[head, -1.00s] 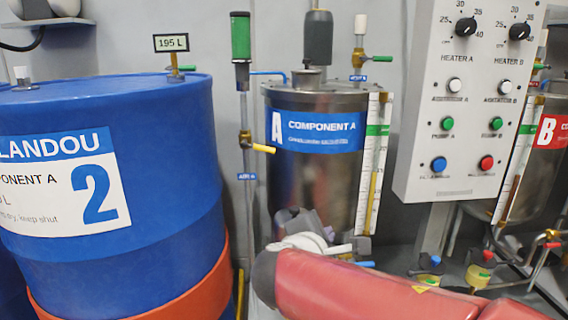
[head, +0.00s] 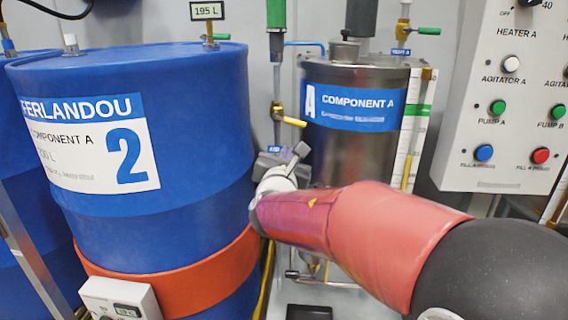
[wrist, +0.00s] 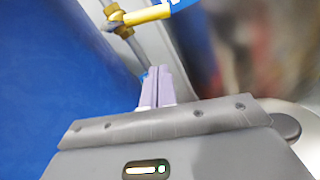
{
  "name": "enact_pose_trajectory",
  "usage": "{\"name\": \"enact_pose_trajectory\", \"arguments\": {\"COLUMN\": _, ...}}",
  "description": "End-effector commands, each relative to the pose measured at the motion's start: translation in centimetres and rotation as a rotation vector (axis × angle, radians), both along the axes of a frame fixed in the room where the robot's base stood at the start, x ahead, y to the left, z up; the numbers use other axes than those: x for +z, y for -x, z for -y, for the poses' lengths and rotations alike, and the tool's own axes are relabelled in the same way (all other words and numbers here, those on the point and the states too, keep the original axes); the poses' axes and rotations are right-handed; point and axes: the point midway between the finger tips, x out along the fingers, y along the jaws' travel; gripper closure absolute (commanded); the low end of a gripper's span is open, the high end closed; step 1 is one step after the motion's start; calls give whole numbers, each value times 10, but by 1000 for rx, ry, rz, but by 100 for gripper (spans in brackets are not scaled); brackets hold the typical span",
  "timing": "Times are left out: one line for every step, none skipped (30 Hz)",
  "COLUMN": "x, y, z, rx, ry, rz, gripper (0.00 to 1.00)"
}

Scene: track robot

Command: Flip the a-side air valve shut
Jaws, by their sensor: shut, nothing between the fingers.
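The air valve on the A side is a brass body with a yellow handle (head: 290,121) on a vertical pipe between the blue drum and the Component A tank. The handle points right, roughly crosswise to the pipe. A small blue label, partly hidden, sits below it. In the wrist view the yellow handle (wrist: 148,14) and brass body show at the top, beyond the fingertips. My gripper (wrist: 157,72) is shut, its pale fingers together and empty, apart from the handle. In the head view my gripper (head: 268,160) is just below the valve; its fingertips are hard to make out.
The blue drum (head: 205,120) stands close on the left of my gripper. The steel Component A tank (head: 335,155) with its level scale stands on the right. A control panel (head: 510,110) hangs further right. A green-handled valve (head: 425,31) sits atop the tank.

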Motion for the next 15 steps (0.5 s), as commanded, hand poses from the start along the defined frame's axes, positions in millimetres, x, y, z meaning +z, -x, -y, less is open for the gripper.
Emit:
{"name": "enact_pose_trajectory", "arguments": {"x": 1, "y": -11, "z": 1, "rx": -2, "ry": 1, "rz": -1, "gripper": 100}}
{"name": "enact_pose_trajectory", "arguments": {"x": 1, "y": -17, "z": 1, "rx": -2, "ry": 2, "rz": -1, "gripper": 100}}
{"name": "enact_pose_trajectory", "arguments": {"x": 12, "y": -17, "z": 3, "rx": -1, "ry": -1, "rz": 3, "gripper": 100}}
{"name": "enact_pose_trajectory", "arguments": {"x": 18, "y": -17, "z": 4, "rx": -1, "ry": -2, "rz": 3, "gripper": 100}}
{"name": "enact_pose_trajectory", "arguments": {"x": 22, "y": -18, "z": 6, "rx": -1, "ry": -2, "rz": 4, "gripper": 100}}
{"name": "enact_pose_trajectory", "arguments": {"x": 26, "y": -19, "z": 7, "rx": -1, "ry": -2, "rz": 3, "gripper": 100}}
{"name": "enact_pose_trajectory", "arguments": {"x": 29, "y": -19, "z": 8, "rx": 0, "ry": -1, "rz": 2, "gripper": 100}}
{"name": "enact_pose_trajectory", "arguments": {"x": 31, "y": -20, "z": 9, "rx": 0, "ry": -1, "rz": 1, "gripper": 100}}
{"name": "enact_pose_trajectory", "arguments": {"x": 34, "y": -20, "z": 9, "rx": 0, "ry": -1, "rz": 1, "gripper": 100}}
{"name": "enact_pose_trajectory", "arguments": {"x": 36, "y": -21, "z": 10, "rx": 0, "ry": -1, "rz": 1, "gripper": 100}}
{"name": "enact_pose_trajectory", "arguments": {"x": 37, "y": -21, "z": 11, "rx": -1, "ry": -2, "rz": 1, "gripper": 100}}
{"name": "enact_pose_trajectory", "arguments": {"x": 38, "y": -21, "z": 11, "rx": -1, "ry": -2, "rz": 1, "gripper": 100}}
{"name": "enact_pose_trajectory", "arguments": {"x": 39, "y": -22, "z": 11, "rx": -1, "ry": -1, "rz": 1, "gripper": 100}}
{"name": "enact_pose_trajectory", "arguments": {"x": 39, "y": -22, "z": 12, "rx": -1, "ry": -1, "rz": 0, "gripper": 100}}
{"name": "enact_pose_trajectory", "arguments": {"x": 39, "y": -22, "z": 12, "rx": -1, "ry": -1, "rz": 0, "gripper": 100}}
